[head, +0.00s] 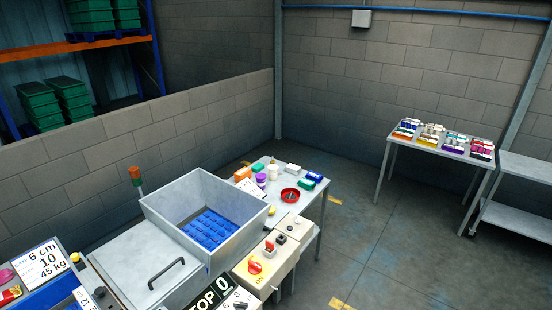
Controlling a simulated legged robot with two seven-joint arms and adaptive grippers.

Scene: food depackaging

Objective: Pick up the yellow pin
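A small yellow piece (75,257) stands at the lower left, beside a white sign reading 6 cm, 10 and 45 kg. Another small yellowish object (271,210) is at the right side of the open grey metal box, near the small table's front. Both are too small to tell for certain which is the yellow pin. Neither of my grippers shows in the head view.
The open grey box (168,195) has a blue grid inside. A control box (278,248) with a red switch stands right of it. The small table (318,196) holds a red dish (290,195) and several packages. A far table (393,136) holds colourful packages. Floor between is clear.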

